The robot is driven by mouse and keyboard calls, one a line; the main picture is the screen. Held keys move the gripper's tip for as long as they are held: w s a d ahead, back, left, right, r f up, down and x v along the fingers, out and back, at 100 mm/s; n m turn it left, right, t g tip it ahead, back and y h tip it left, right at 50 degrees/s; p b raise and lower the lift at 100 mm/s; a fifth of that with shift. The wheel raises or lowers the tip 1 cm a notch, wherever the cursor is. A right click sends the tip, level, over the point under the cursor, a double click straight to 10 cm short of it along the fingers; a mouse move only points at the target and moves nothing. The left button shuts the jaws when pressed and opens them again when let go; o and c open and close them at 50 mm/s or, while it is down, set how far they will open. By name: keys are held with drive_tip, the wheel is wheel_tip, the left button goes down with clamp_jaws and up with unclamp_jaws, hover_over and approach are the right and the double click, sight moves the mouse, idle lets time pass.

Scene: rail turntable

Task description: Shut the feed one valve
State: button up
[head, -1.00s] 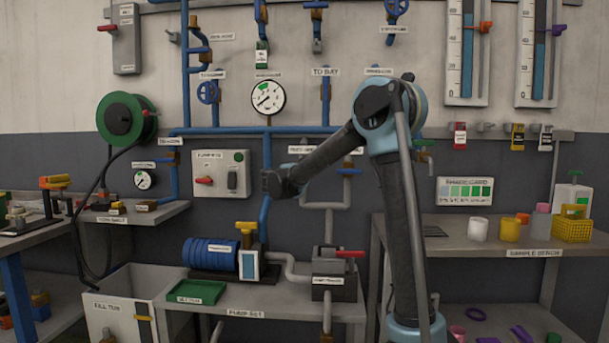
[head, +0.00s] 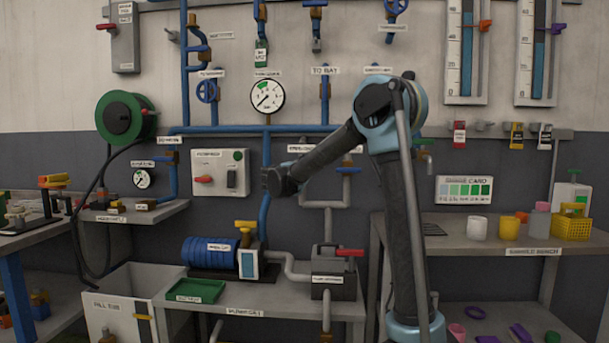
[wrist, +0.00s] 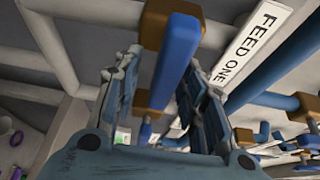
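The feed one valve shows in the wrist view as a brown block (wrist: 170,22) on a grey pipe, with a blue lever (wrist: 178,58) pointing toward my gripper. A white label (wrist: 251,45) beside it reads "FEED ONE". My gripper (wrist: 165,72) is open, one finger on each side of the lever's end; I see no clear grip on it. In the head view my gripper (head: 274,182) is in front of the wall by the vertical blue pipe (head: 266,152). My forearm hides the feed one valve there.
A similar valve with a blue lever (head: 348,163) sits just right of my forearm. Below is the pump bench (head: 270,303) with a blue motor (head: 208,251) and a red-handled valve (head: 349,253). A switch box (head: 219,173) is left of my gripper.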

drive_tip(key=v, duration=1.2)
